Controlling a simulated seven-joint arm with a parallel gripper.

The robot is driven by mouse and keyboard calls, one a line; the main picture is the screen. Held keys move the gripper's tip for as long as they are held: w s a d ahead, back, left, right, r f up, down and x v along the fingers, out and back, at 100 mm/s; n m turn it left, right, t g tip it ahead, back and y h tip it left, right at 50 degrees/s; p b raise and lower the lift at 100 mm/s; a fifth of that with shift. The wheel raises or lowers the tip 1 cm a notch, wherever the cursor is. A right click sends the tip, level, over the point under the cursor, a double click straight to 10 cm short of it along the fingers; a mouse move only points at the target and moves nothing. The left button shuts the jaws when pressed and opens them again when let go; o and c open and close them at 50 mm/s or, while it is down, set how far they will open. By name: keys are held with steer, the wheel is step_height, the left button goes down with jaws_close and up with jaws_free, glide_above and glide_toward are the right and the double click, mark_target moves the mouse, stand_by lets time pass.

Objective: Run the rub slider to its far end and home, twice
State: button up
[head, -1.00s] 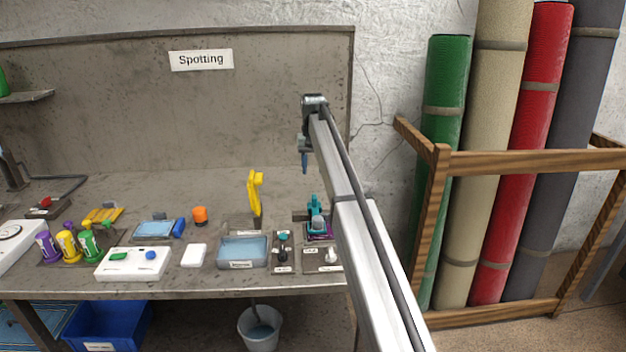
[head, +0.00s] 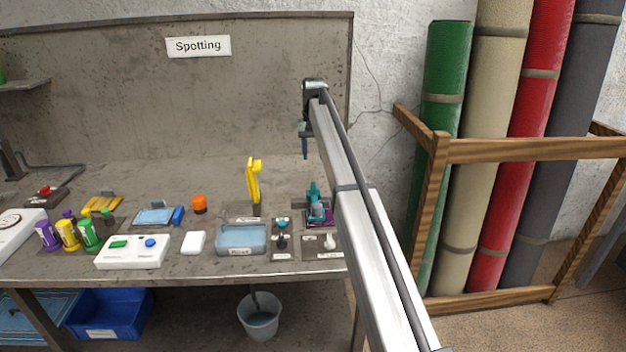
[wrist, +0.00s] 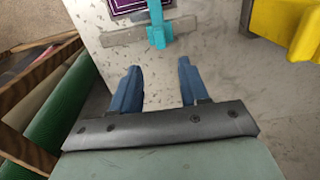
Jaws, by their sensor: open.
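My gripper (head: 304,148) hangs above the back right of the bench, its blue fingers pointing down. In the wrist view its fingers (wrist: 158,88) are apart with nothing between them. A small dark plate with a teal-topped knob (head: 282,225) and labels stands near the bench's front. Beside it is a plate with a white knob (head: 330,242). A teal-handled tool (head: 314,192) stands on a purple pad behind that plate; its teal part (wrist: 157,28) shows ahead of the fingers, apart from them. I cannot tell for certain which fitting is the rub slider; labels are too small to read.
A yellow upright tool (head: 252,180) stands left of my gripper; it also shows in the wrist view (wrist: 285,22). A blue tray (head: 241,238), bottles and a white box (head: 132,252) lie farther left. Rolled rugs in a wooden rack (head: 437,190) stand right of the bench.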

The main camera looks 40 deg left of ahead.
mark_target(313, 184)
step_height(313, 184, down, 13)
steer(key=shift+r, duration=0.2)
stand_by(0.3)
steer(key=shift+c, duration=0.2)
jaws_close()
stand_by(0.4)
